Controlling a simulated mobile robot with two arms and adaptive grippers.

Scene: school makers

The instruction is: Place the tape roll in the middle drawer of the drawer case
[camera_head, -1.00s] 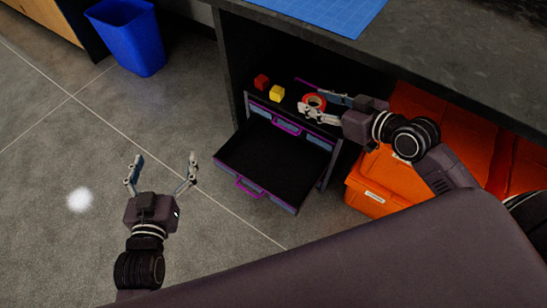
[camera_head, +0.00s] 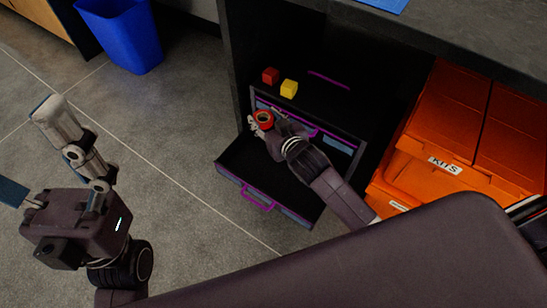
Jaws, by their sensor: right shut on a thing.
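A red tape roll (camera_head: 264,118) is held in my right gripper (camera_head: 260,122), which is shut on it. The roll is over the back left part of an open, empty-looking drawer (camera_head: 236,163) of the dark drawer case (camera_head: 325,92). Its exact height above the drawer floor cannot be told. My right wrist and forearm cover part of the drawer's right side. The drawer has a purple handle (camera_head: 257,199). My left gripper (camera_head: 35,150) is open and empty over the floor at the left, large in view.
A red cube (camera_head: 270,75) and a yellow cube (camera_head: 289,88) sit on top of the drawer case. Orange bins (camera_head: 430,150) marked KITS stand right of the case. A dark worktop (camera_head: 480,40) overhangs it. A blue bin (camera_head: 124,35) stands upper left.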

